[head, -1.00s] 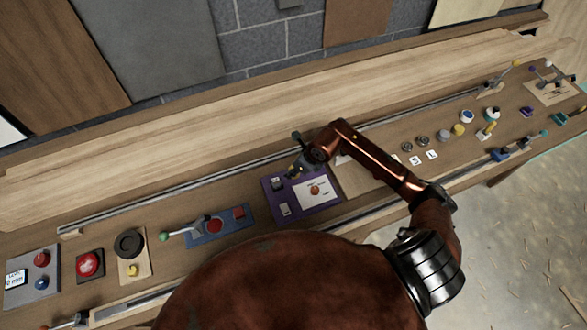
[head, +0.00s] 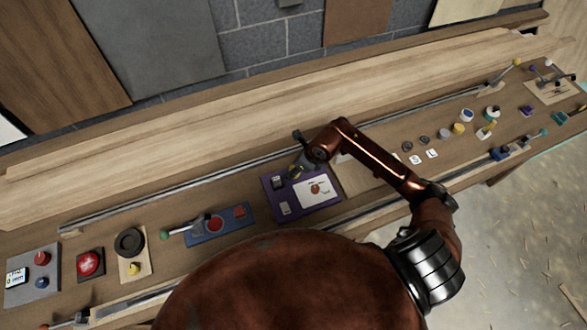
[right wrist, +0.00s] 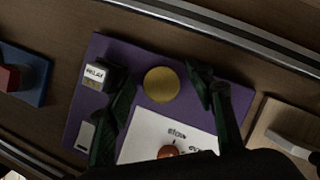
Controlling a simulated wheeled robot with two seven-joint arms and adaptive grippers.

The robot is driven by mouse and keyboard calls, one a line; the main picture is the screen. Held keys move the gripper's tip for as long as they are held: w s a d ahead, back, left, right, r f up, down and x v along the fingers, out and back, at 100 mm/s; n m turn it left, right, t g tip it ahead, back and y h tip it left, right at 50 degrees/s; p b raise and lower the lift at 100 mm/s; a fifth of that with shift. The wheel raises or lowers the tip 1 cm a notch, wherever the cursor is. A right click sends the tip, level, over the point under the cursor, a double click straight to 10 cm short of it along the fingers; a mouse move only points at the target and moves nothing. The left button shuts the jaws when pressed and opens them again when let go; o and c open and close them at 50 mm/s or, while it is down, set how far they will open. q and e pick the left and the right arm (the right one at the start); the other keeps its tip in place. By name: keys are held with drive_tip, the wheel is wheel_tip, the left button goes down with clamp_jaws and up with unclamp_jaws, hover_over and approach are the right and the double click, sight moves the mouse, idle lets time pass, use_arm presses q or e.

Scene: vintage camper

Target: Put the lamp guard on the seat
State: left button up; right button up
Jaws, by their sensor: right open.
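My right gripper (right wrist: 162,80) is open over the purple board (right wrist: 82,138), with its dark green fingers on either side of a round yellow piece (right wrist: 161,85). The fingers look apart from it; their height above the board is hard to judge. I cannot tell whether this yellow piece is the lamp guard, and no seat is clearly identifiable. The board also shows in the head view (head: 274,196), where my right gripper (head: 302,168) hangs over its back edge. My left gripper is not in view.
The board carries a black relay box (right wrist: 97,76) and a white panel (right wrist: 145,140) with a red knob (right wrist: 175,153), close to the fingers. A metal rail (head: 180,190) runs behind. A blue board (head: 240,228) lies to the left, a pale wooden board (head: 352,178) to the right.

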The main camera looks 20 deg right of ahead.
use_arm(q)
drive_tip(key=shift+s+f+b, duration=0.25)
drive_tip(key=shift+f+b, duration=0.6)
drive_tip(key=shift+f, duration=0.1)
use_arm(e)
drive_tip(key=v, duration=1.1)
drive_tip(key=shift+r, duration=0.15)
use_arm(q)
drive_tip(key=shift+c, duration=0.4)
use_arm(e)
drive_tip(key=shift+s, duration=0.1)
drive_tip(key=shift+c, duration=0.5)
